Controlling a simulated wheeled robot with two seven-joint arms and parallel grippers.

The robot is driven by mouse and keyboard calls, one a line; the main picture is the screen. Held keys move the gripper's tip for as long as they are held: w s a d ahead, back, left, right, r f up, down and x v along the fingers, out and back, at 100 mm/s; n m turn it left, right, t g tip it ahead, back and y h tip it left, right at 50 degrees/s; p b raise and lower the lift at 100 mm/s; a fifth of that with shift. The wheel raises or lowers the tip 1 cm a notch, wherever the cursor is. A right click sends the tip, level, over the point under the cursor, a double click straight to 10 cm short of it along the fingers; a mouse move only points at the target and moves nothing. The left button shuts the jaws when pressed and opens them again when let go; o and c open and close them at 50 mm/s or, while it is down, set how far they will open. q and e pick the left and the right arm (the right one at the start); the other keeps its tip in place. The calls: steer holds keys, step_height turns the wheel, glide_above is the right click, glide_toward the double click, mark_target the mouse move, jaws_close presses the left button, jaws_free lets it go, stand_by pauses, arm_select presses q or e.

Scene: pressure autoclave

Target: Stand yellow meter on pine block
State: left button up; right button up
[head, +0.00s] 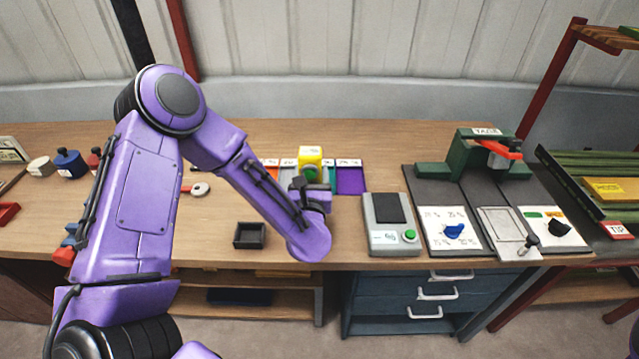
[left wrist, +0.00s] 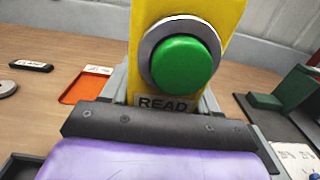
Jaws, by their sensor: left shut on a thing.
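The yellow meter (head: 311,154) is in my left gripper (head: 312,183) above the back middle of the wooden bench. In the left wrist view the yellow meter (left wrist: 228,18) fills the top centre, with a large green button and a READ label facing the camera. The left gripper (left wrist: 165,110) is shut on it, and the meter looks upright. Whether its base touches anything is hidden by the gripper. I cannot make out a pine block in either view. My right gripper is not in view.
Coloured trays, including a purple one (head: 350,181), lie around the meter. A small black tray (head: 250,235) stands in front. A grey scale (head: 391,224) and a green press (head: 470,155) stand to the right.

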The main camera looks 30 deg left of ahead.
arm_select(q)
steer(key=f, duration=0.2)
steer(key=w+f+b, duration=0.1)
steer(key=f, duration=0.1)
steer(key=shift+a, duration=0.1)
steer(key=shift+c, duration=0.6)
steer(key=shift+r, duration=0.2)
steer(key=shift+s+r, duration=0.1)
steer(key=shift+s, duration=0.2)
steer(key=o, duration=1.3)
steer(key=shift+w, duration=0.1)
steer(key=shift+o, duration=0.2)
steer(key=shift+w+f, duration=0.15)
steer(key=shift+f, duration=0.05)
steer(key=shift+r, duration=0.25)
steer(key=b+v, duration=0.2)
steer(key=v, duration=1)
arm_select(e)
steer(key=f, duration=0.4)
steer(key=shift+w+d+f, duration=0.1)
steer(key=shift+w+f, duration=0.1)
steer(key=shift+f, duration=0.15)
arm_select(q)
steer(key=shift+r, duration=0.1)
